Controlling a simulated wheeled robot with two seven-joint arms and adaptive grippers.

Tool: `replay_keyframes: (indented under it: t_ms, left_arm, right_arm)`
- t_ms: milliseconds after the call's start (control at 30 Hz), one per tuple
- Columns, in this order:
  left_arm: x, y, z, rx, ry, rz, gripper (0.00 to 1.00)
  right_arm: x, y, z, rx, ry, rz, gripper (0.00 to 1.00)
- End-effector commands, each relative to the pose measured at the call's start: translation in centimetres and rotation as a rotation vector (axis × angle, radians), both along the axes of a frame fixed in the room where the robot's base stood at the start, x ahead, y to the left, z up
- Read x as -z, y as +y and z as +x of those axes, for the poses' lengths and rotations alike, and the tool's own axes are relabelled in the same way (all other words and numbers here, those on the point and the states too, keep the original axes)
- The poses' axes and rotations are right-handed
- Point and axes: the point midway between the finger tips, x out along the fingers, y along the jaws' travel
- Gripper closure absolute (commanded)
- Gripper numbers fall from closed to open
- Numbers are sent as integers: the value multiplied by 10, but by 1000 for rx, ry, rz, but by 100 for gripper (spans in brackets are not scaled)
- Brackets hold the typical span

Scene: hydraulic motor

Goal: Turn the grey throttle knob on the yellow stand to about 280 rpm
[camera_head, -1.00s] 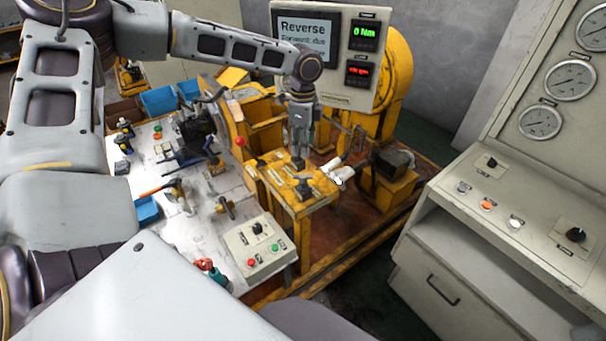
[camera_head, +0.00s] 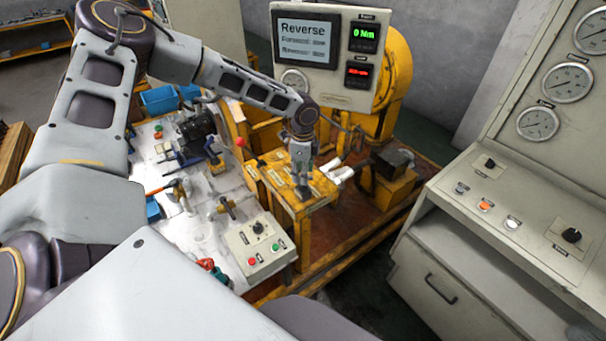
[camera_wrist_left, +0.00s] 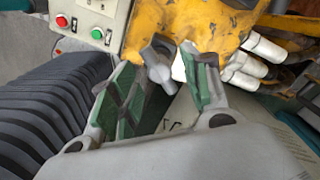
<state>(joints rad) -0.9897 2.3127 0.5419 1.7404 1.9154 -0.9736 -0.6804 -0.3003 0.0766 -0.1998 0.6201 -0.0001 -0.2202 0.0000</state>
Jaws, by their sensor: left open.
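The yellow stand (camera_head: 320,192) is in the middle of the head view, with its top facing up. My left gripper (camera_head: 303,178) points down over the front part of the stand's top and covers much of the knob there. In the left wrist view, the grey knob (camera_wrist_left: 157,58) shows near the fingertips of the left gripper (camera_wrist_left: 163,66). The green-padded fingers are apart, one on each side of the knob; I cannot tell whether they touch it. My right gripper is not in view.
A display panel (camera_head: 325,82) behind reads "Reverse" and a green 0 Nm; its red digits are too blurred to read. A control box (camera_head: 254,250) with buttons stands left of the stand. White cylinders (camera_head: 340,173) lie close right. A grey console (camera_head: 470,215) stands further right.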

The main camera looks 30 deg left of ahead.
Motion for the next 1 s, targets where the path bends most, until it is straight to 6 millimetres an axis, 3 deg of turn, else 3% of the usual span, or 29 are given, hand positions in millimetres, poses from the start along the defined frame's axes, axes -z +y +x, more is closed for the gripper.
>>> replay_keyframes:
  t_ms: [233, 633, 1000]
  left_arm:
    - [15, 0, 0, 1, 0, 0, 52]
    - [18, 0, 0, 1, -1, -1, 54]
    - [17, 0, 0, 1, -1, -1, 100]
  right_arm:
    - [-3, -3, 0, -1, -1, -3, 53]
    - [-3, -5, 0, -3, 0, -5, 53]
    - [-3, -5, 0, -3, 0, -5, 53]
